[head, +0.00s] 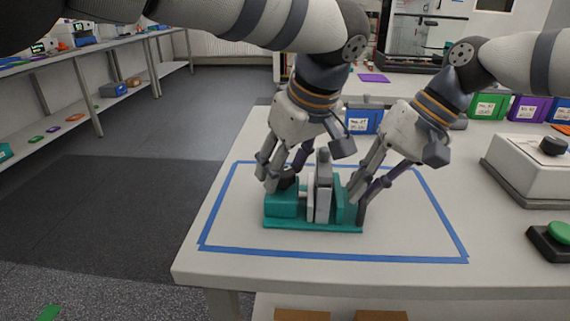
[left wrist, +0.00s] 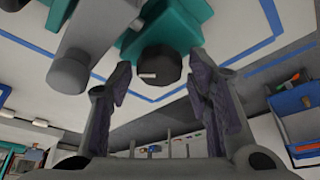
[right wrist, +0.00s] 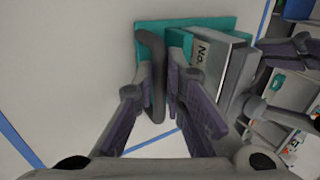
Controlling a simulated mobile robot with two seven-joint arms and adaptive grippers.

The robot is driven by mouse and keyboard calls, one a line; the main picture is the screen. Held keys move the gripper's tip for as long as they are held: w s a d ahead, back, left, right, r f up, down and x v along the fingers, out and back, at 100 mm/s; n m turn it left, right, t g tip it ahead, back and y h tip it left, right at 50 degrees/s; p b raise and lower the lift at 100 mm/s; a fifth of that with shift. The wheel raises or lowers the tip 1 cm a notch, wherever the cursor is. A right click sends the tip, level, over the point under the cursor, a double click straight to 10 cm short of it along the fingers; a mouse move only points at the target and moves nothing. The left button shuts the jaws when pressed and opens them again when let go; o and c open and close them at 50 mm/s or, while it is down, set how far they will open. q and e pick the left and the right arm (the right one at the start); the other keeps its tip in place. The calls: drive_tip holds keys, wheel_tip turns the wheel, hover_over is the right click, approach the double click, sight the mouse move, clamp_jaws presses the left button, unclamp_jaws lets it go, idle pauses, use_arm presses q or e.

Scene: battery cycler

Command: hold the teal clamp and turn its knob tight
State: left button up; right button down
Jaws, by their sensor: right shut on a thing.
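The teal clamp (head: 310,226) stands on the table inside the blue tape outline. Its dark round knob (left wrist: 158,65) is at its left end in the head view, partly covered by my left gripper (head: 283,180). In the left wrist view, my left gripper (left wrist: 160,85) is open, with its fingers on either side of the knob and gaps showing. My right gripper (head: 368,195) is at the clamp's right end. In the right wrist view, my right gripper (right wrist: 165,95) is shut on the clamp's dark grey handle (right wrist: 155,65). Grey and white plates, one labelled (right wrist: 205,58), stand upright in the clamp.
Blue tape (head: 330,257) frames the work area, and the tabletop in front of the clamp is clear. A white box with a black dial (head: 530,165) and a green button (head: 558,232) stand at the right. Colored bins (head: 488,107) line the back.

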use_arm(q)
drive_tip(key=c, duration=0.7)
drive_tip(key=shift+m, duration=0.3)
drive_tip(key=m+h, duration=0.1)
drive_tip(key=m, duration=0.2)
drive_tip(key=shift+s+a+m+t, duration=0.1)
drive_tip(key=shift+m+t, duration=0.2)
drive_tip(key=m+h, duration=0.1)
drive_tip(key=m, duration=0.2)
drive_tip(key=shift+a+m+h, duration=0.1)
drive_tip(key=shift+m+h, duration=0.3)
drive_tip(key=m+h, duration=0.1)
drive_tip(key=m, duration=0.3)
drive_tip(key=shift+a+h, duration=0.1)
drive_tip(key=shift+h, duration=0.3)
drive_tip(key=shift+a+m+h, duration=0.1)
drive_tip(key=shift+m+h, duration=0.4)
drive_tip(key=shift+m, duration=1.3)
